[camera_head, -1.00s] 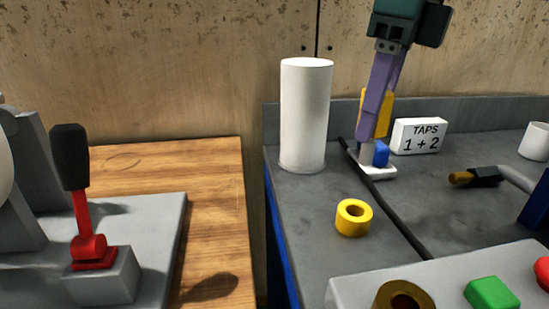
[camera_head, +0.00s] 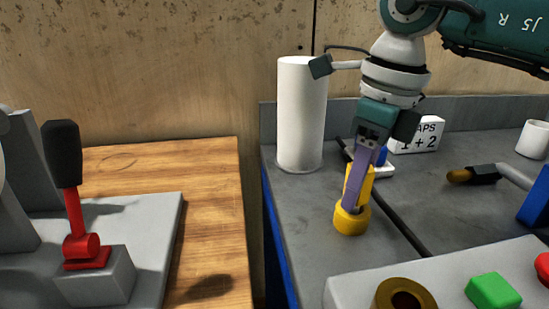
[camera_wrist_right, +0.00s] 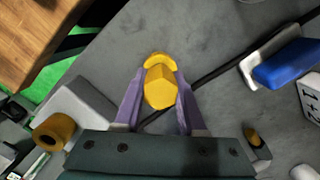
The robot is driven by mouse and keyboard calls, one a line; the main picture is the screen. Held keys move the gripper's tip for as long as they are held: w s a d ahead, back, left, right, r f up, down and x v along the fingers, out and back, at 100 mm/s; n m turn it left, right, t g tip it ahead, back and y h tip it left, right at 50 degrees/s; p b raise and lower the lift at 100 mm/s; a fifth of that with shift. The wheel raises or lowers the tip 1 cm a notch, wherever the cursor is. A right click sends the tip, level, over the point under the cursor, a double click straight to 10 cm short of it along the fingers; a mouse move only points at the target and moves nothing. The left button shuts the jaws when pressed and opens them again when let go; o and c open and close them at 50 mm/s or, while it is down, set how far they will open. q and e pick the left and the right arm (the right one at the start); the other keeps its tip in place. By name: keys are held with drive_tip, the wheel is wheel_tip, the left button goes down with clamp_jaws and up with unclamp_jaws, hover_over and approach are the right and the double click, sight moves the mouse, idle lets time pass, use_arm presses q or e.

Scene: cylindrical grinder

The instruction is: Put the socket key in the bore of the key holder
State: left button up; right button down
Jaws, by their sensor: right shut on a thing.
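The socket key, a yellow hexagonal bar (camera_head: 367,187), is between the purple fingers of my right gripper (camera_head: 355,202). In the right wrist view the gripper (camera_wrist_right: 158,105) is shut on the key (camera_wrist_right: 160,88), whose hexagonal end faces the camera. My left gripper is not in view.
A white cylinder (camera_head: 300,115) stands behind, left of my right arm. A white-and-blue item (camera_wrist_right: 287,63) and a TAPS label block (camera_head: 418,138) are behind. A button panel (camera_head: 448,277) is in front.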

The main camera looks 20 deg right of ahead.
drive_tip(key=shift+c, duration=2.4)
unclamp_jaws()
drive_tip(key=shift+f, duration=0.1)
drive_tip(key=r, duration=0.8)
drive_tip(key=s+r+p, duration=0.1)
drive_tip(key=r, duration=0.3)
drive_tip(key=shift+s+d+r, duration=0.1)
drive_tip(key=shift+d+r, duration=0.05)
drive_tip(key=shift+d, duration=0.25)
drive_tip(key=shift+a, duration=0.1)
